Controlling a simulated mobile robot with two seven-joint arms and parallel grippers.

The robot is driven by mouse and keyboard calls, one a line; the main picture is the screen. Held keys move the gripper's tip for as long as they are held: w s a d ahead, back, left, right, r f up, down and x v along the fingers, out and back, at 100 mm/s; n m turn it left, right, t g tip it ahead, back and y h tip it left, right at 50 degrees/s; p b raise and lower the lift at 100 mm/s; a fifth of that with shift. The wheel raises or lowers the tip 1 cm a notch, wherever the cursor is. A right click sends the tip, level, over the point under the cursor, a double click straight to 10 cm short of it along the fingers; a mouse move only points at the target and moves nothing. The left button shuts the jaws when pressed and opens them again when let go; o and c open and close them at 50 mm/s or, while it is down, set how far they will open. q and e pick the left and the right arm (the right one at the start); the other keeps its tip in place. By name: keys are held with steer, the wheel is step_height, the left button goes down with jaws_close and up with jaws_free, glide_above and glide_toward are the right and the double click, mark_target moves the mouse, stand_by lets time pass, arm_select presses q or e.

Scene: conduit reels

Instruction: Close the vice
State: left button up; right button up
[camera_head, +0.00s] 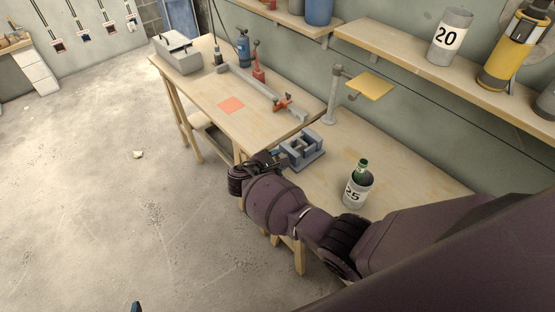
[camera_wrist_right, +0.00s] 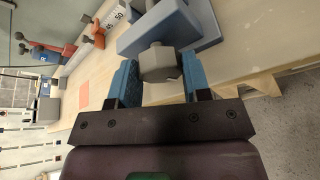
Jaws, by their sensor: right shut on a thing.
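The grey-blue vice (camera_head: 303,150) stands on the workbench, near its front edge. My right gripper (camera_head: 277,157) reaches it from the front, partly hidden by my own wrist in the head view. In the right wrist view, the blue fingers of my right gripper (camera_wrist_right: 157,82) are on either side of the grey knob (camera_wrist_right: 158,62) on the vice's screw and shut on it. The vice body (camera_wrist_right: 180,28) is right behind the knob. The gap between its jaws is hard to judge. A small blue tip at the bottom edge of the head view seems to be my left gripper (camera_head: 136,307); its opening is hidden.
A grey can marked 25 (camera_head: 356,190) with a green bottle (camera_head: 362,167) stands right of the vice, close to my right arm. A red clamp bar (camera_head: 262,93), a yellow plate on a stand (camera_head: 370,85) and an orange square (camera_head: 231,105) are farther back. The left floor is mostly clear.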

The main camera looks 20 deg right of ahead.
steer(key=shift+m+t, duration=0.3)
steer(key=shift+m, duration=0.1)
steer(key=o, duration=0.9)
